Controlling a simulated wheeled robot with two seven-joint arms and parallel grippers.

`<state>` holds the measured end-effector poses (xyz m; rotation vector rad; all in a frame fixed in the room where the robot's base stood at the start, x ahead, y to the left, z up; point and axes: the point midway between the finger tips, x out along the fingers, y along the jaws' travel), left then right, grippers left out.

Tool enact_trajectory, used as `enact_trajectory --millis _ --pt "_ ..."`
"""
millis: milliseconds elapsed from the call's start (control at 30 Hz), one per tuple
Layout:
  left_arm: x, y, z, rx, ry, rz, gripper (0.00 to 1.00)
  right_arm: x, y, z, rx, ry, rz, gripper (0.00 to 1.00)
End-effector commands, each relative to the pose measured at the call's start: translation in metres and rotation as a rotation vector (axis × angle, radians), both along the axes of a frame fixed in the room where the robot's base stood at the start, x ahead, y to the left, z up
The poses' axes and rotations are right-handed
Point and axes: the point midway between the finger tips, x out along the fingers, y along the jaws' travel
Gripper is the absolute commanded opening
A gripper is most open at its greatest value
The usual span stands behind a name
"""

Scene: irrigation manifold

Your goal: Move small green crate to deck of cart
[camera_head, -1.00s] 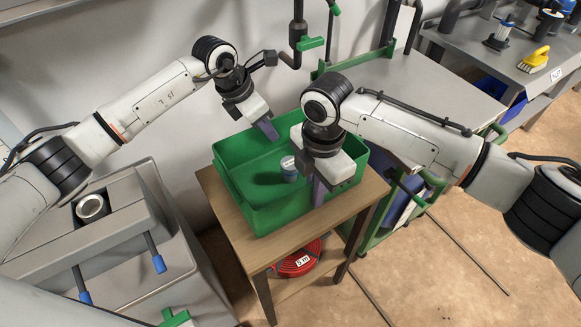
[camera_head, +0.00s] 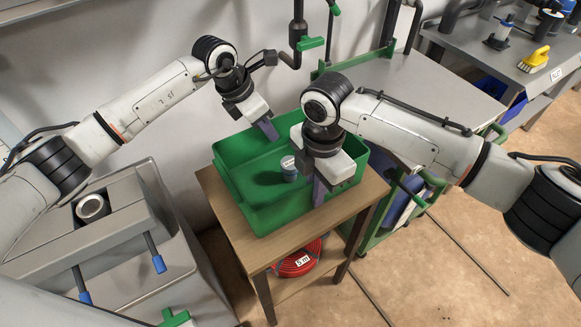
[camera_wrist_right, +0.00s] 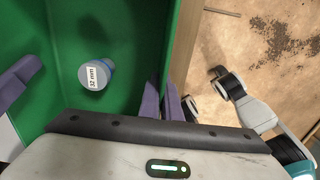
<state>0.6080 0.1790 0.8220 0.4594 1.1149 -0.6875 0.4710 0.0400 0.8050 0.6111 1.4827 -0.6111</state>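The small green crate (camera_head: 245,200) is an open box on a small wooden table (camera_head: 232,232), with a grey-blue round fitting labelled 32 mm (camera_head: 289,168) inside; the fitting also shows in the right wrist view (camera_wrist_right: 95,75). My left gripper (camera_head: 268,131) is at the crate's far wall, one purple finger inside it; the other is hidden in the head view. My right gripper (camera_head: 318,190) is at the near wall, its two purple fingers close together on either side of it in the right wrist view (camera_wrist_right: 162,102). The cart (camera_head: 425,85) with a grey deck and green frame stands to the right.
A red coiled hose (camera_head: 298,262) lies on the shelf under the table. A grey cabinet (camera_head: 150,215) stands at the left. Pipes with a green valve handle (camera_head: 311,43) hang on the wall behind. The cart deck looks clear. A workbench (camera_head: 530,75) stands at the back right.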

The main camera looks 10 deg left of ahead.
Motion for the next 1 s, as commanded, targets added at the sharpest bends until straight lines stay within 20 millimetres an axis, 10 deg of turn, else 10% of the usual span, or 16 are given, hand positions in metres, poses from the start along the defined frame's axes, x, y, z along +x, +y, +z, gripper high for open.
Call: enact_trajectory --millis 1000 --pt "0.001 -0.001 0.051 -0.002 -0.002 0.000 0.00 0.000 0.000 0.050 0.001 0.001 0.000 0.00"
